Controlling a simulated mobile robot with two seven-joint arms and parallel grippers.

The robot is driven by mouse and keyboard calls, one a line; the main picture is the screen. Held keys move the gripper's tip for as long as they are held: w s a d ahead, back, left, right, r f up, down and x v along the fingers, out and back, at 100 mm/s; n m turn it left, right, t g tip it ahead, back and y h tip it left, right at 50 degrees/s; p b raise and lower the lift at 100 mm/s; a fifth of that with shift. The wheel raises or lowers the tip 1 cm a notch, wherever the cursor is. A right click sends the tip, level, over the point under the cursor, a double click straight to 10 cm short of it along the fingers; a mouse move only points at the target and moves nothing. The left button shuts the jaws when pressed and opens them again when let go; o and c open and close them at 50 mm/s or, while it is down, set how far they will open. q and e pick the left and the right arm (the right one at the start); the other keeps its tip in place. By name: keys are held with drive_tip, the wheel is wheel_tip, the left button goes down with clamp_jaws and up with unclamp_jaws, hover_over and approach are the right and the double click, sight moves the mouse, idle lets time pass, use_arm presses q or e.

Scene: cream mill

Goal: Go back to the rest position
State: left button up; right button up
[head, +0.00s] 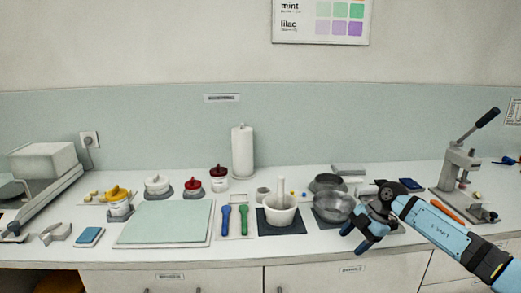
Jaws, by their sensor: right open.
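My right gripper (362,236) hangs at the front edge of the counter, at the right of the head view. My blue right arm comes in from the lower right. The gripper's fingers point down and to the left, in front of the metal bowl (332,207), and they are open with nothing seen between them. Whether the fingers touch the counter or the bowl I cannot tell. My left gripper is not in the view.
The white counter (240,252) holds a pale green mat (165,222), a mortar with pestle (281,210), a paper towel roll (242,152) and several lidded jars. A lever press (460,170) stands at the right. A boxy device (43,161) stands at the left.

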drive_tip(key=s+a+f+m+t+y, duration=0.1)
drive_tip(key=s+a+f+t+y, duration=0.15)
drive_tip(key=s+a+y, duration=0.55)
drive_tip(key=s+a+f+t+y, duration=0.25)
drive_tip(key=s+a, duration=0.25)
drive_tip(key=a, duration=0.6)
drive_tip(key=s+d+f+m+t+h, duration=0.2)
drive_tip(key=s+d+f+m+h, duration=0.2)
drive_tip(key=s+f+m, duration=0.4)
drive_tip(key=s+d+f+m+t+h, duration=0.25)
drive_tip(key=s+d+m+h, duration=0.2)
drive_tip(key=s, duration=0.45)
drive_tip(key=s+d+f+m+t+h, duration=0.1)
drive_tip(key=s+d+f+m+h, duration=0.2)
drive_tip(key=s+f+m+h, duration=0.35)
use_arm(q)
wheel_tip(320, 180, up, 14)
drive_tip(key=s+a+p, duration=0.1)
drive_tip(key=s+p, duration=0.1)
drive_tip(key=p, duration=1.5)
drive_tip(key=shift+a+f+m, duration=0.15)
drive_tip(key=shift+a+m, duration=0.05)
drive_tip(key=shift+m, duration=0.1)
use_arm(e)
drive_tip(key=s+d+r+y, duration=0.1)
drive_tip(key=s+r, duration=0.3)
drive_tip(key=r, duration=1)
drive_tip(key=shift+m, duration=0.3)
